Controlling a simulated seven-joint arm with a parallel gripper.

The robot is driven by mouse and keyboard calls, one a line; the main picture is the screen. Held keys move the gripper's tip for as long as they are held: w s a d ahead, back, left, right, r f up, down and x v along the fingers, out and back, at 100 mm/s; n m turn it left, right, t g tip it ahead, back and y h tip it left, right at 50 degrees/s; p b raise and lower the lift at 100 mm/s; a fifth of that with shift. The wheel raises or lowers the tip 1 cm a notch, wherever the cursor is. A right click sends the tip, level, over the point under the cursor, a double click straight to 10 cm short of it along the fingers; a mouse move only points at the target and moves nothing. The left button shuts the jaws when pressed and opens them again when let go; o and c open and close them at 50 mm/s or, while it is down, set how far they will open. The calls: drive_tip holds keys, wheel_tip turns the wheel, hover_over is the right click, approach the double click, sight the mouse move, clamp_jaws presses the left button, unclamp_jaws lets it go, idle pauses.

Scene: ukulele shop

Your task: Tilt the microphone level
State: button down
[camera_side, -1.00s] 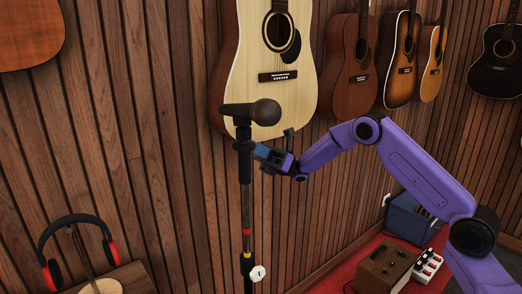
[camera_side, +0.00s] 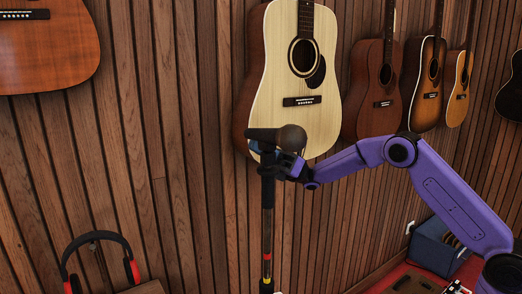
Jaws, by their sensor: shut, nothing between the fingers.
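A black microphone (camera_side: 266,135) sits on top of a slim upright stand (camera_side: 268,215). Its rounded head (camera_side: 293,138) points right, and its body looks close to level. My gripper (camera_side: 283,157) is shut and holds nothing. It is just below the microphone's head, on the right side of the stand's top. The fingertips are small and dark, partly lost against the microphone and clip, so I cannot tell whether they touch it.
Several guitars hang on the wood-slat wall, with a pale one (camera_side: 290,75) behind the microphone. Headphones (camera_side: 98,240) are at the lower left. A blue case (camera_side: 436,246) stands on the red floor covering at the lower right. Left of the stand is open.

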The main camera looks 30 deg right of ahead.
drive_tip(key=shift+r, duration=0.6)
drive_tip(key=w+a+f+v, duration=0.1)
drive_tip(key=f+v, duration=0.1)
drive_tip(key=v, duration=1.1)
drive_tip(key=shift+a, duration=0.3)
